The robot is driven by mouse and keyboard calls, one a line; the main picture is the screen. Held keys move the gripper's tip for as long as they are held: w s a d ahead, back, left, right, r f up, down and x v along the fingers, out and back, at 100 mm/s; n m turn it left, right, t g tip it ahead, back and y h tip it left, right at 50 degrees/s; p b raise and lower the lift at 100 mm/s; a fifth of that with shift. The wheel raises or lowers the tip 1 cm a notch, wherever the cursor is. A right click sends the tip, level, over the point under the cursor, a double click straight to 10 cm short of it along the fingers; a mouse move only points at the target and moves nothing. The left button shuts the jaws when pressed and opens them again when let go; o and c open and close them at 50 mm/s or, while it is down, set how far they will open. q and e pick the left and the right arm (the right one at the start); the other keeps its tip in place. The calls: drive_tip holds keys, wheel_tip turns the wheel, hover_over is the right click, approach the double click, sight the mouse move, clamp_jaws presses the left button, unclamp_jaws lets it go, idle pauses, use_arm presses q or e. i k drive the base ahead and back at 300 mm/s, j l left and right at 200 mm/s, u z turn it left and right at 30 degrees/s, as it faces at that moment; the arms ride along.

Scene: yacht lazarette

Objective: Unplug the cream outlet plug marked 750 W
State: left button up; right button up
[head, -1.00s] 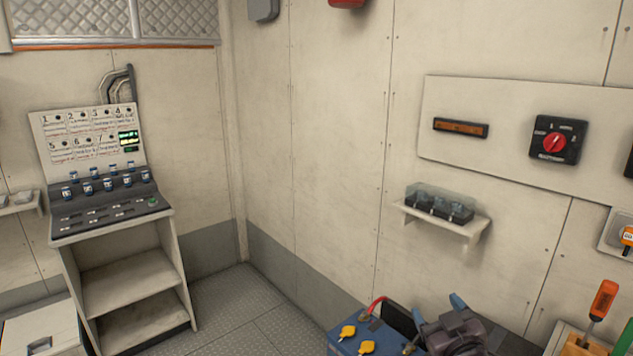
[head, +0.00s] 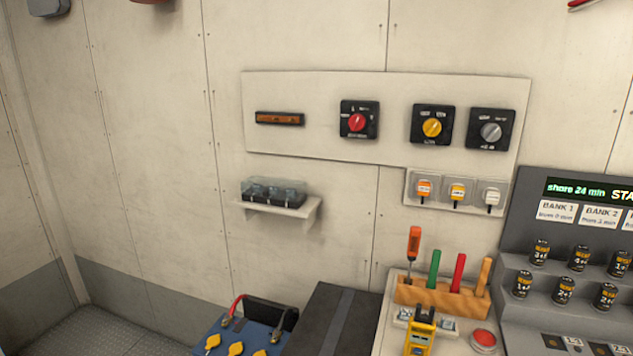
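A row of plugs sits in a pale outlet strip (head: 411,205) on the wall, right of centre. The rightmost is a cream-white plug (head: 491,197). Left of it are a yellow-orange plug (head: 457,192) and an orange plug (head: 424,190). All three appear seated in their sockets. Any wattage marking on them is too small to read. Neither of my grippers is in view.
Rotary switches, one with a red knob (head: 356,122), are on the panel above. A wooden rack (head: 440,297) of upright tools, a yellow device (head: 420,335) and a red button (head: 485,338) are below. A battery (head: 235,338) is at lower left. A dark console (head: 560,200) stands at right.

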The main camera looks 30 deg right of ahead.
sight(492, 196)
drive_tip(key=z, duration=1.9)
